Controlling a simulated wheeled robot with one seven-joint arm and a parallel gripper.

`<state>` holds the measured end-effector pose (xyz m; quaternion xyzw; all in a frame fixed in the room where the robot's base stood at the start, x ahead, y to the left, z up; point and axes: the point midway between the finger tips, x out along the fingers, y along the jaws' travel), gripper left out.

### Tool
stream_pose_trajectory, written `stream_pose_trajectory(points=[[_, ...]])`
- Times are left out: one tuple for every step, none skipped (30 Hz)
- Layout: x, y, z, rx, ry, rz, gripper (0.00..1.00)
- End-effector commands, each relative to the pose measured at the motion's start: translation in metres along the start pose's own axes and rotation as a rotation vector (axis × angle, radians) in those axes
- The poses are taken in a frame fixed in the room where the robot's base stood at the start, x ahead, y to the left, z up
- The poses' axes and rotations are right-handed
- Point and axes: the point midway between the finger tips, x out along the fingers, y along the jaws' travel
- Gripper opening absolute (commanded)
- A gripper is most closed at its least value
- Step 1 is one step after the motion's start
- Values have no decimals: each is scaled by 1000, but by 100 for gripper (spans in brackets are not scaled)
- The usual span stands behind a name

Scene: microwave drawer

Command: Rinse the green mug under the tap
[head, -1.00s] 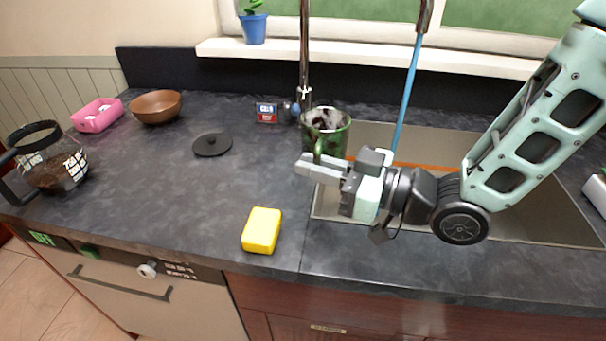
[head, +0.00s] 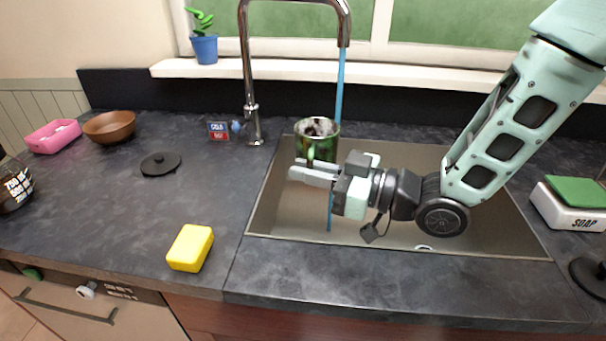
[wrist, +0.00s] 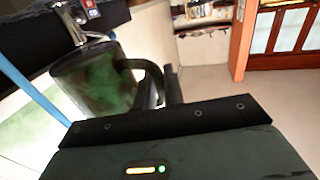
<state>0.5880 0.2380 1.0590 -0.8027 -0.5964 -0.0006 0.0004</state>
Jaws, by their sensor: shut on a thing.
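The green mug (head: 322,143) is upright above the left part of the sink (head: 280,205), with dark and white stains inside. My gripper (head: 312,170) is shut on its handle, with the mug just beyond the fingers. In the wrist view the mug (wrist: 98,82) is large and blurred, and its handle (wrist: 150,78) runs between the fingers. The tap (head: 247,75) arches over from behind the sink. A blue stream of water (head: 340,88) falls from its spout, passing behind or beside the mug; I cannot tell whether it touches the mug. It reaches down into the sink.
A yellow sponge (head: 190,247) lies on the counter left of the sink. A black lid (head: 160,164), brown bowl (head: 109,126) and pink tray (head: 52,136) stand farther left. A soap box (head: 570,207) is at the right. A window sill (head: 270,69) runs behind the tap.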

Motion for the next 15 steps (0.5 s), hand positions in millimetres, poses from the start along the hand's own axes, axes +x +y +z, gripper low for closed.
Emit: stream_pose_trajectory(points=[[0,5,0,-1,2,1,0],[0,8,0,-1,1,0,0],[-1,12,1,-1,1,1,0],[-1,15,2,-2,1,1,0],[-1,17,3,-2,1,1,0],[-1,21,4,-2,1,0,0],[-1,24,4,-2,2,0,0],[-1,26,4,-1,2,1,0],[-2,30,5,-1,2,1,0],[-2,33,6,-1,1,0,0],[-2,36,6,-2,1,1,0],[-2,40,7,-2,1,1,0],[-3,42,8,-2,1,2,0],[-3,45,8,-1,1,1,0],[-3,49,9,-1,2,0,0]])
